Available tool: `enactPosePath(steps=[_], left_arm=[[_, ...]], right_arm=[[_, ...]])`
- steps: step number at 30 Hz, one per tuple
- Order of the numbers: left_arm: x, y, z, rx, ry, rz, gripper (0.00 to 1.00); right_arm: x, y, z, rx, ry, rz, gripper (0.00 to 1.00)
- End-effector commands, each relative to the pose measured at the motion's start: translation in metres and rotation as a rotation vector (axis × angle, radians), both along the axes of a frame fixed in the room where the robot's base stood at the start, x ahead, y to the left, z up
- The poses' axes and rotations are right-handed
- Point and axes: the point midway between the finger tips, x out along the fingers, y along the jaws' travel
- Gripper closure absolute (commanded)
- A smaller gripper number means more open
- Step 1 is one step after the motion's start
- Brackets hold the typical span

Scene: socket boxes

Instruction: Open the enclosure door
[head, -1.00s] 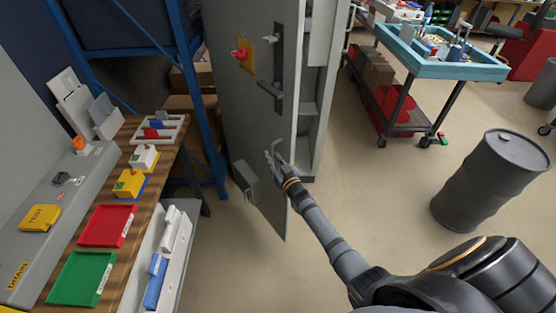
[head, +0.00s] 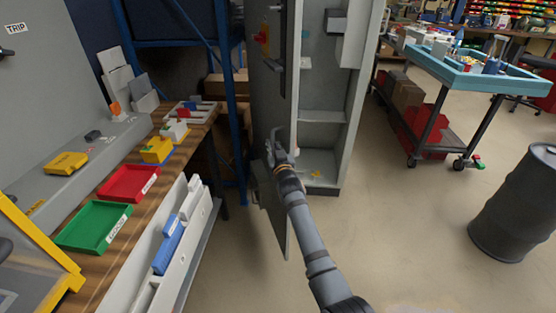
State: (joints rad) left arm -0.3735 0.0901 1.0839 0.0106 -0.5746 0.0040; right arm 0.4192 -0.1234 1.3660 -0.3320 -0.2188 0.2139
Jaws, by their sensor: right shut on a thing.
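The enclosure is a tall grey cabinet (head: 354,140) at the top middle of the head view. Its grey door (head: 274,95) stands ajar, swung out to the left, and shelves show inside. A red knob (head: 262,38) is on the door's outer face, and a dark handle part is beside it. My right gripper (head: 277,145) is at the door's free edge, low down, and is shut on the door; its fingers partly hide the exact contact. My left gripper is out of view.
A wooden bench (head: 150,187) with red and green trays (head: 92,224) runs along the left. A blue rack post (head: 233,120) stands close to the door's left. A teal-topped cart (head: 480,78) and a dark drum (head: 515,205) are at right. The floor between is clear.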

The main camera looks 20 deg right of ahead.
Motion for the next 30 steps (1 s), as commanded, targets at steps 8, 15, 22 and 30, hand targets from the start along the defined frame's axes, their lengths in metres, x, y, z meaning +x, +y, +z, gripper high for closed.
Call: enactPosePath(steps=[8,15,22,30], left_arm=[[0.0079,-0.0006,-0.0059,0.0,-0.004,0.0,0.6],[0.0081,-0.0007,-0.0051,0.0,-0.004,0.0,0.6],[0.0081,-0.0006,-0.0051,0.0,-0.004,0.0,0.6],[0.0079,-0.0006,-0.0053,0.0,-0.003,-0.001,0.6]], right_arm=[[0.0018,0.0036,-0.0055,0.0,0.013,-0.005,1.0],[0.0017,0.0037,-0.0052,0.0,0.014,-0.005,1.0],[0.0017,0.0036,-0.0046,0.001,0.012,-0.005,0.78],[0.0023,0.0035,0.0005,0.002,0.005,-0.005,0.78]])
